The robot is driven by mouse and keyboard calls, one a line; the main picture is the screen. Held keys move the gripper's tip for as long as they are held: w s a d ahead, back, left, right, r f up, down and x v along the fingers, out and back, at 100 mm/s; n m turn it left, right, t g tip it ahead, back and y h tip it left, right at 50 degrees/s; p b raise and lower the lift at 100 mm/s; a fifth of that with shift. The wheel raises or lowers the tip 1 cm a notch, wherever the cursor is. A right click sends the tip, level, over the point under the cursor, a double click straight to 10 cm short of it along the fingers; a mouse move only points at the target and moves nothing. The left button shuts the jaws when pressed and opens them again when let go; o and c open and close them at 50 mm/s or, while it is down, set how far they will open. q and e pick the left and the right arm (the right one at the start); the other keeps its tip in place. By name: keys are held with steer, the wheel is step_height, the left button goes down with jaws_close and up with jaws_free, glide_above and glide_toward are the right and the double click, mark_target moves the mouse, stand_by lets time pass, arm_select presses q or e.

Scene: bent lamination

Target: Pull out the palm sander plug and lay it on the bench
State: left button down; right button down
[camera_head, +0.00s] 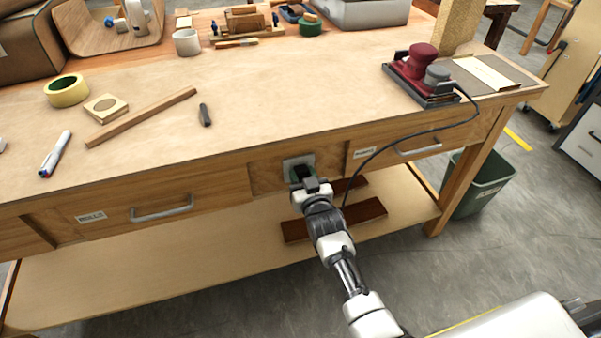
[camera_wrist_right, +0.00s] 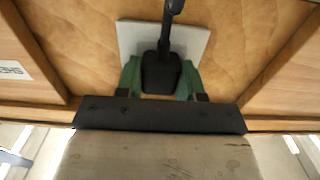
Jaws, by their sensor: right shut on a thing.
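The palm sander (camera_head: 419,73), dark red and grey on a black base, stands at the bench's (camera_head: 300,90) right end. Its black cord (camera_head: 420,133) hangs over the front edge and runs down to a light grey socket plate (camera_head: 290,162) in the bench front. My right gripper (camera_head: 301,175) is at this plate. In the right wrist view its green fingertips (camera_wrist_right: 160,75) are shut on both sides of the black plug (camera_wrist_right: 161,74), which is in front of the socket plate (camera_wrist_right: 200,40). The plug's pins are hidden. My left gripper is out of view.
A dark marker (camera_head: 205,115), a wood strip (camera_head: 143,118) and yellow tape (camera_head: 67,91) lie on the bench top. Bare top lies between the marker and the sander. Drawers with handles flank the socket. Dark boards (camera_head: 365,212) lie on the lower shelf.

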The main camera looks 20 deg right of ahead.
steer(key=s+p, duration=0.4)
steer(key=s, duration=0.2)
stand_by(1.1)
steer(key=shift+d, duration=0.1)
